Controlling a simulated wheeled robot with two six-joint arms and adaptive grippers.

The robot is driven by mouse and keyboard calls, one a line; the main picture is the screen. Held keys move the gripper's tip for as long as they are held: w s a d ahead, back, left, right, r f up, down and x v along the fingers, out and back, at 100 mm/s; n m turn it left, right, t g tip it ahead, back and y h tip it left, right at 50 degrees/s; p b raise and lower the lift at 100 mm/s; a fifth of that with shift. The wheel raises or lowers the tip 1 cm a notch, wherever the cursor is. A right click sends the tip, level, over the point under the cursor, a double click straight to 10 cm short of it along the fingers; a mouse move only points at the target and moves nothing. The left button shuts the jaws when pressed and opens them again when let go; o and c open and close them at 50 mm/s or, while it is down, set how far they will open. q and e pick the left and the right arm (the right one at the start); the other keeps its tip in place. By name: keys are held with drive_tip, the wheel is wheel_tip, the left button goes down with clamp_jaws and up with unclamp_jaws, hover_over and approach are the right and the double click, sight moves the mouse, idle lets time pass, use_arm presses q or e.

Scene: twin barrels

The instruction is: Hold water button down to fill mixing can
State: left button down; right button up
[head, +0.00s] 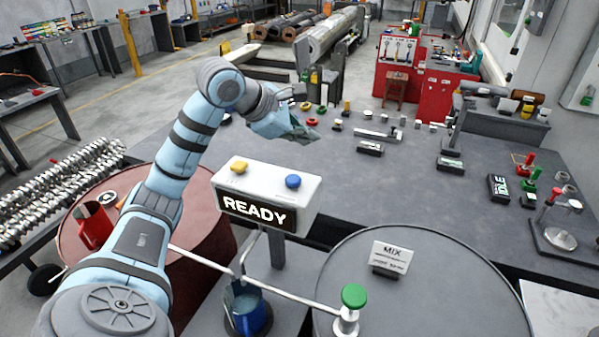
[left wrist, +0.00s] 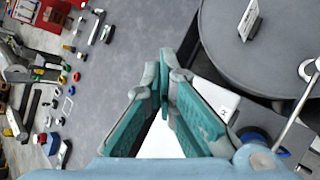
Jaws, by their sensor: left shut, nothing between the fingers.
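The white dispenser box (head: 268,192) has a yellow button (head: 239,167) and a blue button (head: 293,181) on top, and its front display reads READY. A blue can (head: 252,316) stands below it, under the spout, with pale liquid showing inside. My left gripper (head: 312,134) is shut and empty. It is above and beyond the box in the head view, apart from both buttons. In the left wrist view its fingertips (left wrist: 165,58) meet, with part of the white box (left wrist: 158,142) showing between the fingers. No button shows clearly there. My right gripper is out of view.
A grey barrel (head: 410,300) with a MIX sign (head: 392,257) and a green-topped valve (head: 354,296) stands at right. A red barrel (head: 190,275) with a red jug (head: 93,226) stands at left. Small parts lie on the grey bench (head: 400,190) beyond.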

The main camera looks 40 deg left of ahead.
use_arm(q)
drive_tip(key=shift+s+a+r+y, duration=0.2)
drive_tip(key=shift+s+a+y, duration=0.1)
drive_tip(key=shift+a, duration=0.25)
drive_tip(key=shift+s+a+r+y, duration=0.2)
drive_tip(key=shift+s+a, duration=0.1)
drive_tip(key=shift+a, duration=0.2)
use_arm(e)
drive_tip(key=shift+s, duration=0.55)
use_arm(q)
drive_tip(key=shift+w+f, duration=0.1)
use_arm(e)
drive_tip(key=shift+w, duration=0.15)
use_arm(q)
drive_tip(key=b, duration=0.8)
hover_over(294, 180)
wheel_tip(294, 180, down, 8)
drive_tip(key=shift+w+f, duration=0.1)
drive_tip(key=shift+f, duration=0.4)
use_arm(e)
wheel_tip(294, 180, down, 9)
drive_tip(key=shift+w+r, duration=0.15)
